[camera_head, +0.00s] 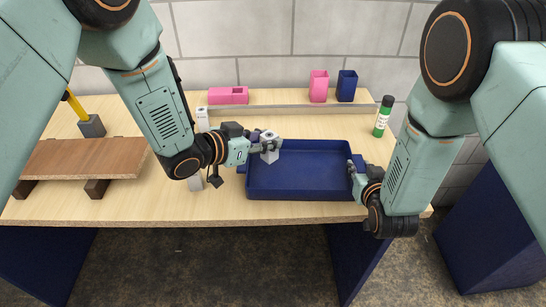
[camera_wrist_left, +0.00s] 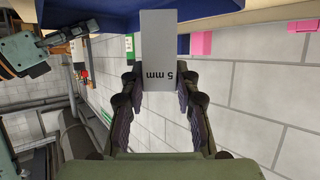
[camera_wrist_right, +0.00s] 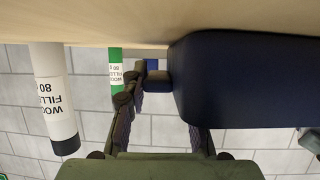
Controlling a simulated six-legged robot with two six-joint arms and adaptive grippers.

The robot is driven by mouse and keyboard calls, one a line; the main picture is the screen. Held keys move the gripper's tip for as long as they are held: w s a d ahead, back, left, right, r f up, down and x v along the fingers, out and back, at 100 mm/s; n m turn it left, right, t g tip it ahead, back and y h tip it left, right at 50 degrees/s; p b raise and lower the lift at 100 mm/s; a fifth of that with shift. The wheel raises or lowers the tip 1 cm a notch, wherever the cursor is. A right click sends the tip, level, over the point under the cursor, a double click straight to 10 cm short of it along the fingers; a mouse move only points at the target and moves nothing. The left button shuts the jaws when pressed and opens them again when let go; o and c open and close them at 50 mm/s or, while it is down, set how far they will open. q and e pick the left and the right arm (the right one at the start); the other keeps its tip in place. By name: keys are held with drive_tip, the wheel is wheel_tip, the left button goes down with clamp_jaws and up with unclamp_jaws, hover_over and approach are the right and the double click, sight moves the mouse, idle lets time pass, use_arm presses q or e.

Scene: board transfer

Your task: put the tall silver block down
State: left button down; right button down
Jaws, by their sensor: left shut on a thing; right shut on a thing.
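A silver-grey block (camera_head: 269,156) is in my left gripper (camera_head: 264,147), over the left end of the blue tray (camera_head: 305,194). In the left wrist view the block (camera_wrist_left: 163,48) looks long, reads "5 mm" and sits between both fingers (camera_wrist_left: 160,88). Whether its base touches the tray cannot be told. My right gripper (camera_head: 353,167) is shut on the handle at the tray's right end; the handle (camera_wrist_right: 158,80) shows between the fingers in the right wrist view. Two more pale blocks, one behind (camera_head: 202,118) and one in front (camera_head: 195,184) of my left arm, stand on the table, partly hidden.
A brown board (camera_head: 85,158) lies on dark supports at left. Pink (camera_head: 319,86) and blue (camera_head: 346,86) cups and a pink box (camera_head: 228,95) are at the back. A green-and-white tube (camera_head: 383,117) stands at right.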

sight(264, 155)
use_arm(q)
drive_tip(key=shift+f, duration=2.4)
drive_tip(key=shift+f, duration=0.2)
drive_tip(key=c, duration=1)
unclamp_jaws()
use_arm(e)
drive_tip(key=shift+f, duration=0.1)
use_arm(q)
drive_tip(key=shift+r, duration=0.1)
drive_tip(key=shift+a+r, duration=0.1)
drive_tip(key=shift+r, duration=0.05)
drive_tip(key=v, duration=1.1)
drive_tip(key=shift+s+a+r, duration=0.15)
drive_tip(key=shift+s, duration=0.25)
use_arm(e)
drive_tip(key=shift+s, duration=0.1)
drive_tip(key=c, duration=1)
unclamp_jaws()
